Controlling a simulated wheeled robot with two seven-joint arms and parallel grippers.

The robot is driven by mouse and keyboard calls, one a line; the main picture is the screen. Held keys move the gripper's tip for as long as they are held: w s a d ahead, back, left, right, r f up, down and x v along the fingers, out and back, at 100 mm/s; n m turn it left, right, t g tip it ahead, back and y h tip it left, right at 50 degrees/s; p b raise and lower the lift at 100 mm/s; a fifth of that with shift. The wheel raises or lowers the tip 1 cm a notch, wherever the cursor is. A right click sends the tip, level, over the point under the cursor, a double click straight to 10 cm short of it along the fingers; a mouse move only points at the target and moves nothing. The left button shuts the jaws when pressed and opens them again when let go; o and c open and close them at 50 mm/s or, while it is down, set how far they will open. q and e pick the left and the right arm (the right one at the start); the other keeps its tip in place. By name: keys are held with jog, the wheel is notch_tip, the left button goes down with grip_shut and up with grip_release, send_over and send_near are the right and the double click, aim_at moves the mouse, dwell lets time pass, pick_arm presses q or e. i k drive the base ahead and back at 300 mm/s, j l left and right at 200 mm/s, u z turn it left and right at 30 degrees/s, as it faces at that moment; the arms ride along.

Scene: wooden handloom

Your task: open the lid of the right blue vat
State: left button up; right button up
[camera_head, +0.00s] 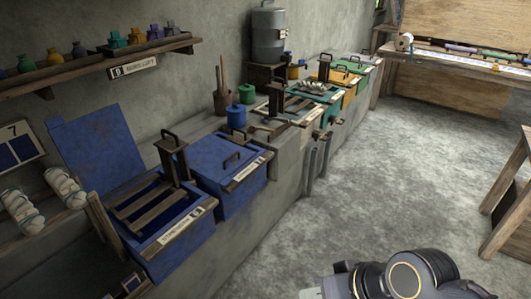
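Two blue vats stand side by side on the ledge at the left. The left blue vat (180,250) stands open. Its lid (95,150) is tilted up against the wall, and wooden slats lie across its opening. My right gripper (318,291) is at the bottom edge, low and to the right of the vats and well apart from them. Its fingers are mostly cut off. My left gripper is out of view.
A wooden post (172,158) stands between the blue vats. A small blue jar (236,116) stands behind the right vat. Green and orange vats (338,84) continue along the ledge. The grey floor (385,170) is clear. A wooden stand (510,215) is at the right.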

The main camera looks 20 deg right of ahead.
aim_at(215, 158)
jog(key=z, duration=0.25)
jog(key=i+u, duration=0.1)
jog(key=u, duration=0.45)
jog(key=i+l+u, duration=0.35)
jog(key=l, duration=0.25)
jog(key=i+l+u, duration=0.3)
jog(key=l, duration=0.35)
jog(key=i+l+u, duration=0.2)
jog(key=l, duration=0.2)
jog(key=i+l, duration=0.1)
jog(key=l, duration=0.25)
jog(key=i+l, duration=0.15)
jog(key=l, duration=0.25)
jog(key=i+l, duration=0.1)
jog(key=l, duration=0.25)
jog(key=i+l, duration=0.15)
jog(key=l, duration=0.25)
